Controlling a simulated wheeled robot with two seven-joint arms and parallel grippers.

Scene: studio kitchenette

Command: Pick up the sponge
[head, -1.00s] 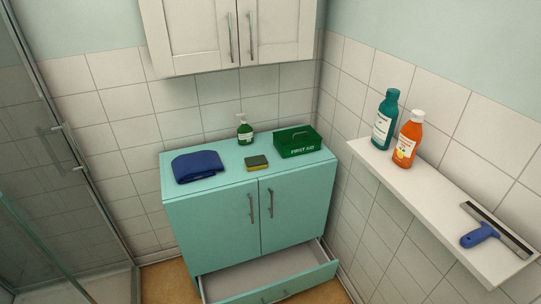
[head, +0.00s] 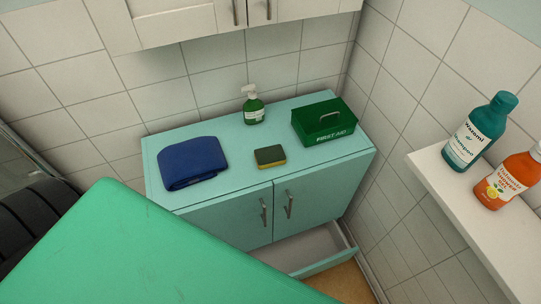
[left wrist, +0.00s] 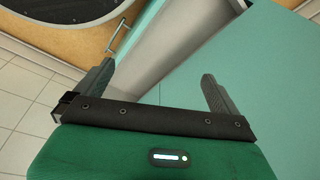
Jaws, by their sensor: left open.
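The sponge (head: 270,156), dark green on top and yellow below, lies flat on the turquoise cabinet top (head: 233,178), near its front edge. It sits between a folded blue towel and a green first aid box. In the left wrist view my left gripper (left wrist: 160,82) is open, with two dark fingers apart and nothing between them. It is over the open drawer and the cabinet front; the sponge is not in that view. In the head view a large green part of my arm fills the lower left, and no fingers show there. My right gripper is in neither view.
The blue towel (head: 192,162) lies left of the sponge. A soap pump bottle (head: 253,106) stands behind it, and the first aid box (head: 324,122) is to the right. The bottom drawer (head: 318,250) is open. A wall shelf (head: 470,215) with two bottles is at right.

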